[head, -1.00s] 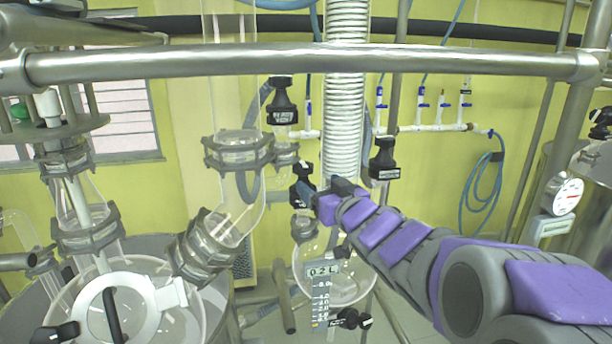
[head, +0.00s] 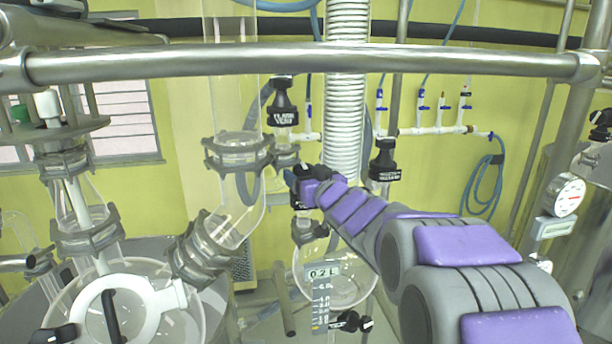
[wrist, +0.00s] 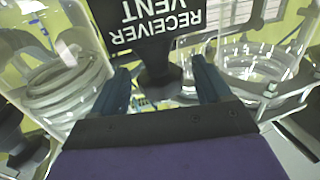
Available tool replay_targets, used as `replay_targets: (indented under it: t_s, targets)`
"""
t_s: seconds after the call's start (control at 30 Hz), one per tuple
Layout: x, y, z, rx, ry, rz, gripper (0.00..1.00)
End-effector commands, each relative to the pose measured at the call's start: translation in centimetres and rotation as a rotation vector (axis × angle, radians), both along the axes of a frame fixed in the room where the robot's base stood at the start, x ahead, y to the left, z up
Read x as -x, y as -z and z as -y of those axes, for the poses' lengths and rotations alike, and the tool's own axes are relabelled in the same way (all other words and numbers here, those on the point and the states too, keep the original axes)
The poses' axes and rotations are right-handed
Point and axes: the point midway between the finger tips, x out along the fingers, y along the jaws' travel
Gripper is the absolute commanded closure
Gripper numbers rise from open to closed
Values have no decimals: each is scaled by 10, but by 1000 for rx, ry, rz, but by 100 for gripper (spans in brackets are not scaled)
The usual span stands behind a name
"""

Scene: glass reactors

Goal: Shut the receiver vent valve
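The receiver vent valve has a black tag reading "RECEIVER VENT" (wrist: 155,22), upside down in the wrist view, with a dark stem (wrist: 160,75) below it. My gripper (wrist: 163,85) is open, with one finger on each side of this stem. A gap shows between the fingers and the stem, and I cannot tell if either touches. In the head view my gripper (head: 291,179) is above the round glass receiver (head: 340,285), and it and my wrist mostly hide the valve.
A similar black valve tagged "FLASH VENT" (head: 283,115) hangs just above my gripper. Another black tagged valve (head: 384,165) is to the right. Glass tubing (head: 237,180) stands close on the left. A metal rail (head: 300,62) crosses in front. A white corrugated hose (head: 345,110) runs vertically behind.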

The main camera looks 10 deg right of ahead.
Motion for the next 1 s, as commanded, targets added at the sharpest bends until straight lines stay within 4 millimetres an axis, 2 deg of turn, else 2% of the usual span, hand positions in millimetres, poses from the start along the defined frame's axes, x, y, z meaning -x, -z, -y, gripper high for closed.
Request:
replay_targets:
  t_s: [0.07, 0.53, 1.0]
  targets:
    - [0, 0, 0, 0, 0, 0, 31]
    - [0, 0, 0, 0, 0, 0, 76]
    - [1, 5, -2, 0, 59, 2, 78]
